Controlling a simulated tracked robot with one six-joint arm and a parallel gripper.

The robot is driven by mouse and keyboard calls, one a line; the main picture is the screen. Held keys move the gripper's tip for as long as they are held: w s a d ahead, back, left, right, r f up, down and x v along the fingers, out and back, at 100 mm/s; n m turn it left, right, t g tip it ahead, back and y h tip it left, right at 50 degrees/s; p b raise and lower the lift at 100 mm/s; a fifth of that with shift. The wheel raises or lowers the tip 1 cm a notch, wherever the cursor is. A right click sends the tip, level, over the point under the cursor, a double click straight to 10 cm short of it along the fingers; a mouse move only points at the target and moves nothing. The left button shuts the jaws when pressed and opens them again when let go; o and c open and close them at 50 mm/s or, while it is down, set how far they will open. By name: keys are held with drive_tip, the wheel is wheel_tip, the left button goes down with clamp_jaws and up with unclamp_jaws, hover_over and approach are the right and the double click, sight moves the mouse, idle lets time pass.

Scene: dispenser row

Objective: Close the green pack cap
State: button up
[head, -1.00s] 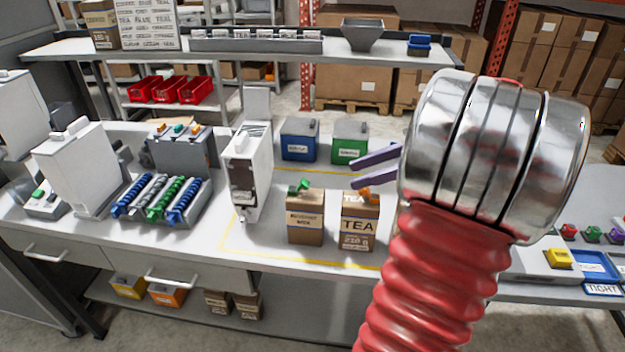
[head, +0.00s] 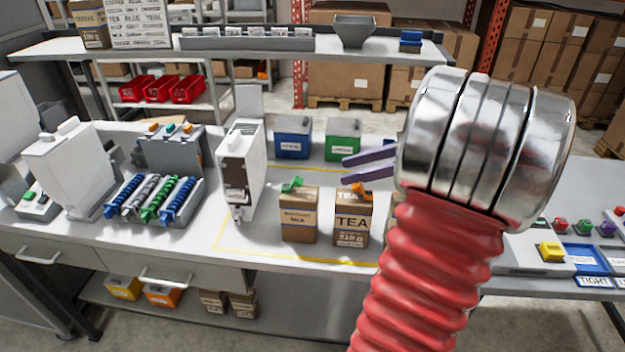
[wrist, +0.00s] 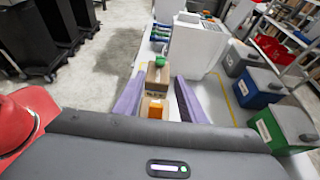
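The brown milk pack (head: 298,220) stands upright on the bench, with a green cap (head: 292,185) on top that sits tilted up. The tea pack (head: 352,222) stands to its right with an orange cap (head: 361,190), also tilted. My gripper (head: 345,170) has purple fingers, spread open and empty, above and behind the tea pack in the head view. In the wrist view the green cap (wrist: 155,61) shows just beyond the gap between my open fingertips (wrist: 159,79), and the orange cap (wrist: 155,111) shows nearer, between the fingers.
A white dispenser (head: 240,170) stands left of the packs. Blue (head: 293,138) and green (head: 342,140) bins stand behind. Spring coils (head: 150,197) lie farther left. A brown pack edge shows beside my arm. A yellow line marks the bench, with bare surface in front of the dispenser.

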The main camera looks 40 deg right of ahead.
sight(302, 182)
drive_tip(key=x, duration=1)
drive_tip(key=shift+c, duration=0.5)
